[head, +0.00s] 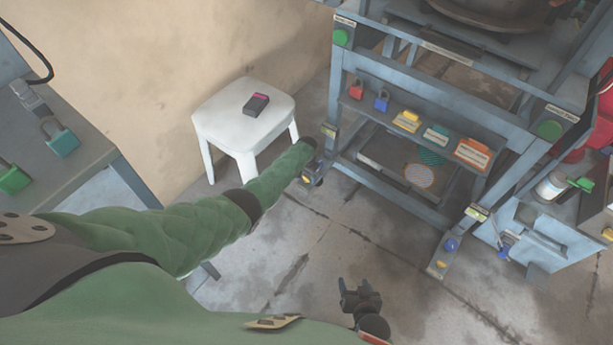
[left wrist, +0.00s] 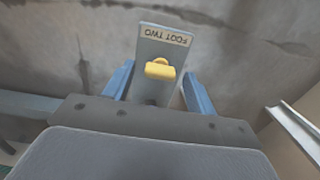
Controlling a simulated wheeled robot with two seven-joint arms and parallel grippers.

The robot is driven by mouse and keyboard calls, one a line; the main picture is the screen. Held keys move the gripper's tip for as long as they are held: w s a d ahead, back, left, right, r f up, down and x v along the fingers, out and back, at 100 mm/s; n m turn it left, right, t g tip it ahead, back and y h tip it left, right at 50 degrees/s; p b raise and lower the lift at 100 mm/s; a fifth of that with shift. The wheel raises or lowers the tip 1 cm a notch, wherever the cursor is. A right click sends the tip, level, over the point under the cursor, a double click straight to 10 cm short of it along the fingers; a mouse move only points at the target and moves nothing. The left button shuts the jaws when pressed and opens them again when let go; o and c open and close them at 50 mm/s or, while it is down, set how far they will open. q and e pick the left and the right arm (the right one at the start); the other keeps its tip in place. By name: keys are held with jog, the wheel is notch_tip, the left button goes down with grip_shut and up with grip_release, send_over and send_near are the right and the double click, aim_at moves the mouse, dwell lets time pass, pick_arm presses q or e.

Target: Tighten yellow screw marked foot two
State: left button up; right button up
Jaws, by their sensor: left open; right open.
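The yellow screw (left wrist: 160,69) shows in the left wrist view, on a grey metal plate with an upside-down FOOT TWO label (left wrist: 165,33). My left gripper (left wrist: 158,88) is open, with one blue finger on each side of the screw and visible gaps between. In the head view my left gripper (head: 313,176) is at the left front leg of the press frame (head: 336,100), and the screw cannot be made out there. My right gripper (head: 361,296) is open and empty over the floor at the bottom.
A white stool (head: 228,128) with a dark box (head: 256,103) stands left of the frame. Several padlocks and coloured blocks sit on the frame's shelf. A blue knob (head: 451,245) is on the right front foot. A bench with padlocks is at left. Floor in front is clear.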

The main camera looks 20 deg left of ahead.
aim_at(306, 177)
pick_arm(q)
jog(key=shift+r, duration=0.4)
jog(key=shift+r+p, duration=0.45)
jog(key=shift+r, duration=0.2)
jog(key=shift+r+p, duration=0.85)
jog(key=shift+r, duration=1.85)
pick_arm(e)
jog(key=s, duration=0.1)
jog(key=s+f+g, duration=0.1)
jog(key=s, duration=0.1)
jog(key=s+f+g, duration=0.1)
jog(key=shift+s+d+f, duration=0.15)
jog(key=shift+s+d, duration=0.15)
jog(key=shift+s, duration=0.05)
